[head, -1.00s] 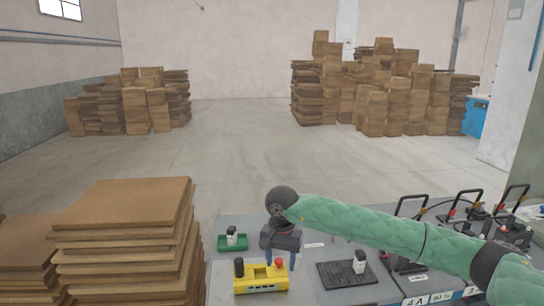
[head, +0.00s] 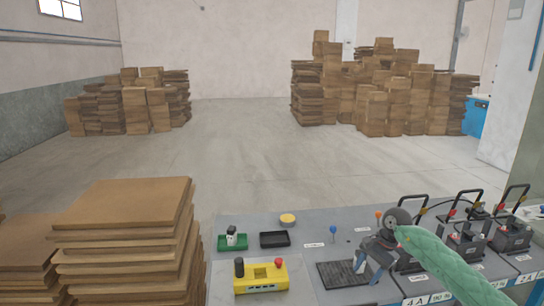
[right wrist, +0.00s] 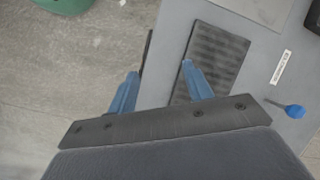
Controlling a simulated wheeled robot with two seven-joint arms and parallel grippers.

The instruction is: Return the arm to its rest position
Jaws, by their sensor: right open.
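My right arm (head: 445,262) comes in from the lower right in the head view. Its gripper (head: 367,270) has blue fingers and hangs over the right edge of a black ridged mat (head: 330,273). The gripper is open, and no object shows between its fingers (right wrist: 160,92) in the right wrist view. That view also shows a dark ridged mat (right wrist: 215,60) beyond the fingers. The gripper and arm hide part of the bench around the mat. My left gripper is not in view.
The grey bench (head: 310,282) holds a yellow device (head: 261,277), a green tray (head: 233,243) with a black-and-white block, a black tray (head: 274,239) and several black-handled units (head: 465,240). Cardboard stacks (head: 125,225) stand left of the bench. Open floor (head: 240,150) lies behind.

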